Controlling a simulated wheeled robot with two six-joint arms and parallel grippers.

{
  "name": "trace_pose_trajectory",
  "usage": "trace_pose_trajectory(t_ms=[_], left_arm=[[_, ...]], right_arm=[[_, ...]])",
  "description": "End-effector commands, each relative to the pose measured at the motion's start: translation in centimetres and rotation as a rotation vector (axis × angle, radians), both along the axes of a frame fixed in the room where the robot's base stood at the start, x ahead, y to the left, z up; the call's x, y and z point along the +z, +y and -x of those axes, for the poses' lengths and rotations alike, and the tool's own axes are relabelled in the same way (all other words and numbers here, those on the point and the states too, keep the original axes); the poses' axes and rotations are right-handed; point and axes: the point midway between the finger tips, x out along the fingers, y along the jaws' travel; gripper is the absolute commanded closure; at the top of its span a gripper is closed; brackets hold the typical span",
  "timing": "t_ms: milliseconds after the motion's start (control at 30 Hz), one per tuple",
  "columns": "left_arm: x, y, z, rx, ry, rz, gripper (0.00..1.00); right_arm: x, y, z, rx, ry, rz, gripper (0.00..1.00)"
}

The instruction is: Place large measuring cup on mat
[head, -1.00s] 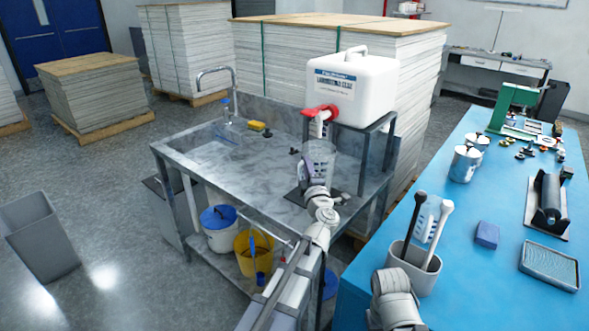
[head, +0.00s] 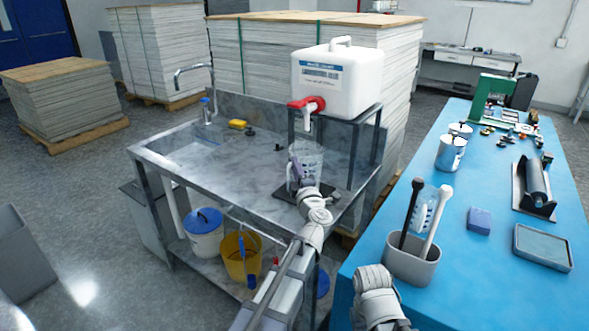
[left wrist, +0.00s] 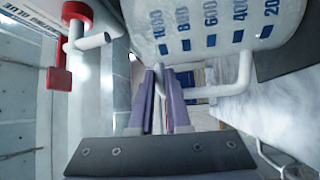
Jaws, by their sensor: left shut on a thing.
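The large measuring cup (head: 309,162) is clear, with blue markings. It stands upright below the tap of the white container, over the dark mat (head: 284,195) on the metal sink table. My left gripper (head: 295,172) is shut on the cup's handle. In the left wrist view the purple fingers (left wrist: 163,85) close at the handle (left wrist: 228,88) beside the cup's wall (left wrist: 190,25). The cup's base is partly hidden by my left wrist, so I cannot tell whether it touches the mat. My right gripper is not visible; only part of my right arm shows at the bottom.
The white container (head: 340,82) with a red tap (head: 308,105) stands on a metal stand (head: 368,135) above the mat. The blue table (head: 470,270) at right holds a grey holder (head: 412,265), metal cups and a roller.

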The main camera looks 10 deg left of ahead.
Motion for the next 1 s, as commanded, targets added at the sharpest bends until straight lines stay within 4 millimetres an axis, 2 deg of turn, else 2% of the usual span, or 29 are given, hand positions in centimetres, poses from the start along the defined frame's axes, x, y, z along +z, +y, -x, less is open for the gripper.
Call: trace_pose_trajectory(t_ms=[67,100,333,667,1000], left_arm=[[-0.4,0.0,0.0,0.0,0.0,0.0,1.0],[-0.2,0.0,0.0,0.0,0.0,0.0,0.8],[-0.2,0.0,0.0,0.0,0.0,0.0,0.55],[0.4,0.0,0.0,0.0,0.0,0.0,0.55],[-1.1,-3.0,6.0,-0.003,0.0,0.001,0.55]], right_arm=[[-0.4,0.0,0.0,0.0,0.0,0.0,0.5],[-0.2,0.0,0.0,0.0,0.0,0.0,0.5],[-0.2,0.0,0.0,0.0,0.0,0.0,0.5],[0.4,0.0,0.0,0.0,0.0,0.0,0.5],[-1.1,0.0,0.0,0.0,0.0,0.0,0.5]])
